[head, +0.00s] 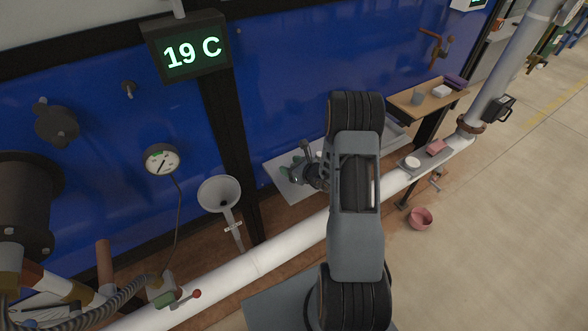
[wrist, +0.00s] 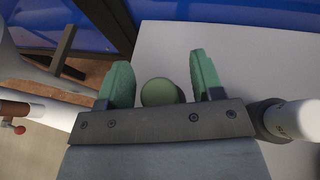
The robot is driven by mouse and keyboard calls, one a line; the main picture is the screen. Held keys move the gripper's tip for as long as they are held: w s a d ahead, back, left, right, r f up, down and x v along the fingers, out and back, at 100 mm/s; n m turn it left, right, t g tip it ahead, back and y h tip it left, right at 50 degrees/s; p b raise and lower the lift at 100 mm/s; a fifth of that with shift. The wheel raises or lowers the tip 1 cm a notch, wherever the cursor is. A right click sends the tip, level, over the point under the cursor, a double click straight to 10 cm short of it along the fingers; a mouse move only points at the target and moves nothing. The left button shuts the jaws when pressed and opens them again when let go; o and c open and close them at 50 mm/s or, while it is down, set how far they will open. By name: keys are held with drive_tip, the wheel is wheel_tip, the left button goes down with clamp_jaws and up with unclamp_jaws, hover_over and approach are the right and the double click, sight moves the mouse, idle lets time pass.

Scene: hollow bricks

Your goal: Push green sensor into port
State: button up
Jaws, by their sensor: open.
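My gripper (head: 296,172) is over a light grey panel, left of my arm in the head view. In the wrist view my gripper (wrist: 160,82) is open, with its two green-padded fingers apart. A round olive-green piece (wrist: 161,92), which looks like the green sensor, shows between the fingers. A gap shows on each side of it, and its lower part is hidden behind the gripper body. In the head view I cannot make out the sensor clearly. I cannot identify the port in either view.
The light grey panel (head: 284,187) stands by the blue wall. A white pipe (head: 262,263) runs diagonally in front. A funnel (head: 219,194) and a gauge (head: 161,160) are to the left.

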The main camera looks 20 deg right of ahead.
drive_tip(key=c, duration=1)
drive_tip(key=shift+w+r, duration=0.1)
